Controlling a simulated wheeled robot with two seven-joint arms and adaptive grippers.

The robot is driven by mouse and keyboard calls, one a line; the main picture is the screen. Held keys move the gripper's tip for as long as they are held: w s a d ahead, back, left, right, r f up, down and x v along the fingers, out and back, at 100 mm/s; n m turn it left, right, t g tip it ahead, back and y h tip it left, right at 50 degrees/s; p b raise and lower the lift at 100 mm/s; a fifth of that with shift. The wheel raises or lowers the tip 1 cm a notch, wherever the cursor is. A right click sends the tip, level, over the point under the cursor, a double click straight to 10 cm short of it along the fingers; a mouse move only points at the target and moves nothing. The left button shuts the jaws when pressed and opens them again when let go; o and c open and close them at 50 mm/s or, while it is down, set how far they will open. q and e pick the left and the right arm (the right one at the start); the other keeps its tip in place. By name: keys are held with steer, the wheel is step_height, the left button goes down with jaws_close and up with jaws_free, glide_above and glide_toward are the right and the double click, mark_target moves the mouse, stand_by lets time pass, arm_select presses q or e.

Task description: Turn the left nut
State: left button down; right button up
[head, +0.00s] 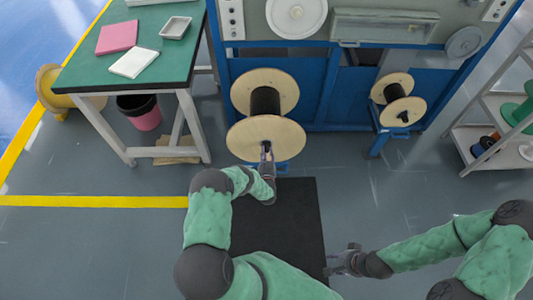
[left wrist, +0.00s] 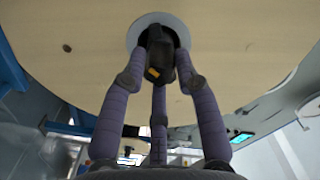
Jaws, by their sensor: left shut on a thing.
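The left nut (left wrist: 158,55) is a dark knob with a small yellow mark, at the hub of the big wooden spool (left wrist: 85,85). In the head view this spool (head: 285,142) is the left one, with black cable wound on it. My left gripper (head: 266,150) reaches its near face at the centre. In the left wrist view the purple-grey fingers of my left gripper (left wrist: 160,80) are closed around the nut from both sides and below. In the head view the gripper hides the nut. My right gripper (head: 338,262) is low at the right, empty, its fingers apart.
A smaller spool (head: 398,107) sits on a blue stand to the right. The blue machine (head: 345,85) stands behind both. A green table (head: 75,72) and pink-black bin (head: 140,111) are at left, a shelf (head: 495,150) at right. A black mat (head: 300,215) lies on open floor.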

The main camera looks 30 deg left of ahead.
arm_select(q)
steer(key=m, duration=0.4)
steer(key=shift+f+m, duration=0.1)
steer(key=shift+m, duration=0.2)
steer(key=m, duration=0.4)
steer(key=shift+s+m, duration=0.1)
steer(key=shift+m, duration=0.2)
steer(key=m, duration=0.9)
steer(key=shift+a+m, duration=0.1)
steer(key=shift+m, duration=0.2)
steer(key=c, duration=0.9)
jaws_free()
steer(key=shift+c, duration=0.2)
